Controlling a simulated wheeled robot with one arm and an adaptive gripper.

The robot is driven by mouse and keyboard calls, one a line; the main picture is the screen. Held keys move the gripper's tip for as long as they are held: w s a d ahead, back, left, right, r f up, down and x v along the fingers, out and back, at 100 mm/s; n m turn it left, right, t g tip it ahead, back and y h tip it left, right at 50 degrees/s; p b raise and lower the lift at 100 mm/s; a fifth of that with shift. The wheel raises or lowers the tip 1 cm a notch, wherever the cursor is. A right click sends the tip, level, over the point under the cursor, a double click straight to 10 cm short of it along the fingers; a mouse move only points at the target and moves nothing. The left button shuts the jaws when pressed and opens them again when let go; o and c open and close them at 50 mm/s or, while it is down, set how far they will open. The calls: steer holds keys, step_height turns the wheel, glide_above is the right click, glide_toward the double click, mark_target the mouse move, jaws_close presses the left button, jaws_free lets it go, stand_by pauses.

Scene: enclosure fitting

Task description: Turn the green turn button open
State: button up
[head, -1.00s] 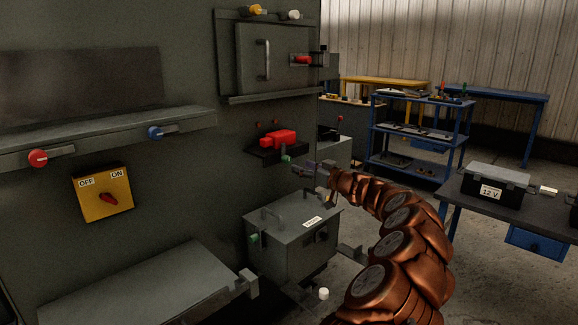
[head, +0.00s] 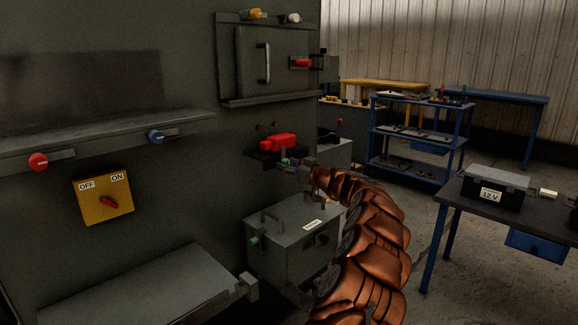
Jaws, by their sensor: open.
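A small green knob (head: 284,161) shows just below a red block (head: 280,141) on a dark bracket on the grey enclosure wall. My gripper (head: 289,165) is at this green knob, coming from the right, with its jaws open. The fingers partly cover the knob, and I cannot tell whether they touch it. A second green knob (head: 255,241) sits on the left side of the grey box (head: 290,235) below, clear of my gripper. The picture does not settle which one is the turn button.
Red (head: 38,161) and blue (head: 156,136) knobs sit on a ledge at left, above a yellow OFF/ON switch (head: 104,200). A panel door (head: 270,60) is above the gripper. A bench with a 12 V box (head: 492,187) stands right.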

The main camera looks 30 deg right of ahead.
steer(key=shift+c, duration=0.4)
jaws_close()
steer(key=shift+m+b, duration=0.35)
steer(key=shift+m, duration=0.05)
steer(key=shift+m+b, duration=0.5)
steer(key=shift+m, duration=0.5)
steer(key=m, duration=0.5)
steer(key=shift+a+r+m, duration=0.1)
steer(key=shift+r+m, duration=0.05)
steer(key=shift+m, duration=0.15)
steer(key=m+p, duration=0.1)
steer(key=m, duration=0.4)
steer(key=shift+s+r, duration=0.1)
steer(key=shift+r, duration=0.05)
steer(key=shift+m+p, duration=1.15)
steer(key=shift+m, duration=1.05)
